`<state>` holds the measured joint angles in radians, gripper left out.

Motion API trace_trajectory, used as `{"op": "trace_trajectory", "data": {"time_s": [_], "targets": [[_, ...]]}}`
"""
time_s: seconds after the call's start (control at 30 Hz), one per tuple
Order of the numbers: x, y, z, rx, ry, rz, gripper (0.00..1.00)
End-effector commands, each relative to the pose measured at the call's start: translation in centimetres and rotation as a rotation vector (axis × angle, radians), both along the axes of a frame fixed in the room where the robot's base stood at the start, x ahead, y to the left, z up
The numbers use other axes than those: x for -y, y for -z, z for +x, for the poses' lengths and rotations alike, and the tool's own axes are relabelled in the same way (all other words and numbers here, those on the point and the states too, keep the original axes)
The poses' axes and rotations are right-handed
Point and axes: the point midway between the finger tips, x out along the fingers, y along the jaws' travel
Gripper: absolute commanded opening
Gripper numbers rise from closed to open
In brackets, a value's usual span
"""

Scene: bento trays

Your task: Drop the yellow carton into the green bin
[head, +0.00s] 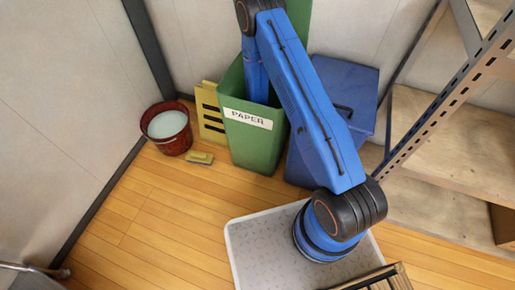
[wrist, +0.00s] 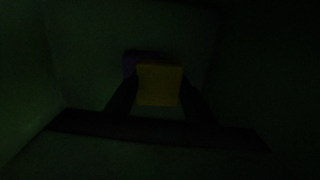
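The green bin (head: 254,143), labelled PAPER, stands on the floor by the back wall in the head view. My arm reaches down into it, so my gripper is hidden there. The wrist view is very dark, with dim green walls around. It shows my gripper (wrist: 160,88) with one finger on each side of the yellow carton (wrist: 160,86). The fingers appear to touch the carton's sides, so it looks held inside the bin. A dark purple thing (wrist: 130,64) shows partly behind the carton. The bin's floor is hard to make out.
A blue bin (head: 347,82) stands right of the green bin. A dark red bucket (head: 167,139), a yellow folding sign (head: 209,118) and a yellow sponge-like block (head: 200,158) are to its left. A wooden shelf rack (head: 430,125) is at right. Open floor lies front left.

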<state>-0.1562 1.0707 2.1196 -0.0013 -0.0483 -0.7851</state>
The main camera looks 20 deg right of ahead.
Motion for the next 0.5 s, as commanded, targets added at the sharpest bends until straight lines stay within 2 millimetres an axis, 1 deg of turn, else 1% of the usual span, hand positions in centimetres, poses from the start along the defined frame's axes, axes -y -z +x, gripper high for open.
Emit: {"op": "trace_trajectory", "data": {"time_s": [0.03,0.07,0.37,0.5], "targets": [[0.0,-0.03,0.01,0.0,0.0,0.0,0.59],[0.0,-0.03,0.01,0.0,0.0,0.0,0.66],[0.0,-0.09,0.01,0.0,0.0,0.0,0.66],[-0.01,-0.76,0.06,0.001,0.0,0.0,0.66]]}}
